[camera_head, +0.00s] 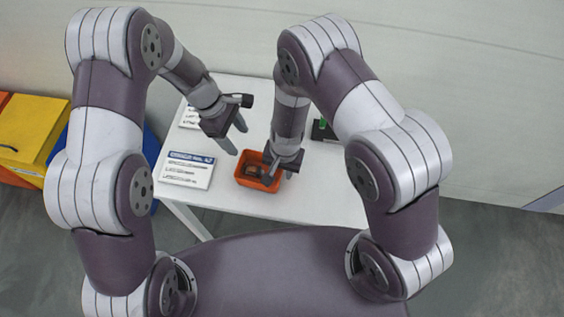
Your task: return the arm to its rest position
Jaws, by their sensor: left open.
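My left arm comes in from the left and bends over the white table (240,92). Its gripper (236,136) is open and empty, above the table between the printed sheets and the orange bin. My right arm reaches down over the table. Its gripper (280,174) is at the orange bin (261,186), with its fingers over the bin's right part. A brown and dark item (256,171) lies in the bin. The right fingertips are small and partly hidden, so I cannot tell whether they are shut or touch anything.
A printed sheet (187,170) lies at the table's left, with another sheet (190,118) behind it. A dark item with a green part (323,127) stands behind my right arm. Yellow (32,132), orange and blue bins stand on the floor at left. A pale wall is behind.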

